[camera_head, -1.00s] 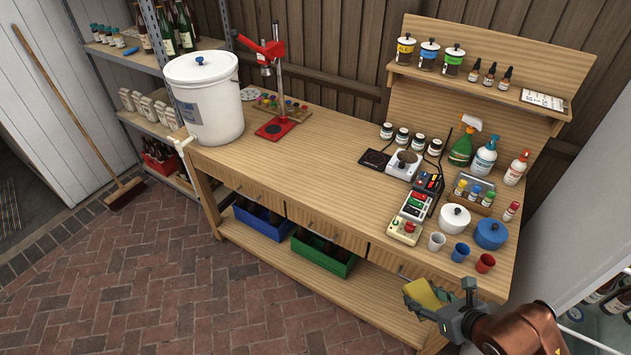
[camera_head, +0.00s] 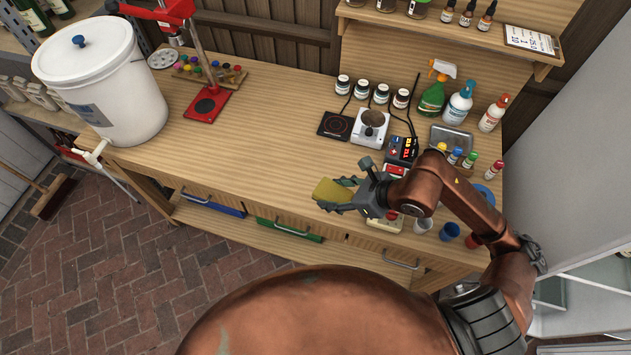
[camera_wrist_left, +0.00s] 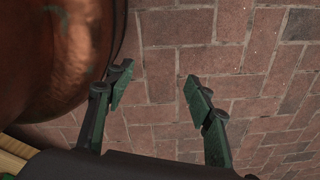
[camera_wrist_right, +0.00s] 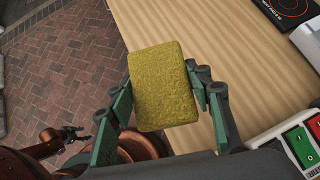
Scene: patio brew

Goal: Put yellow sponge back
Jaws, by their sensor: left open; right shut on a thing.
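The yellow sponge (camera_head: 331,191) is held in my right gripper (camera_head: 340,194), above the front part of the wooden workbench (camera_head: 255,150). In the right wrist view the sponge (camera_wrist_right: 163,86) sits between the two green fingers (camera_wrist_right: 163,95), which press its sides, with bench top and brick floor behind it. My left gripper (camera_wrist_left: 150,90) is open and empty, with only brick floor beyond its fingers in the left wrist view. The left gripper does not show in the head view.
A white bucket (camera_head: 110,85) and a red capper (camera_head: 205,100) stand on the bench's left. A hot plate (camera_head: 335,125), scale (camera_head: 370,128), spray bottle (camera_head: 432,98) and cups (camera_head: 449,231) crowd the right. The bench middle is clear. My arm hides part of the right side.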

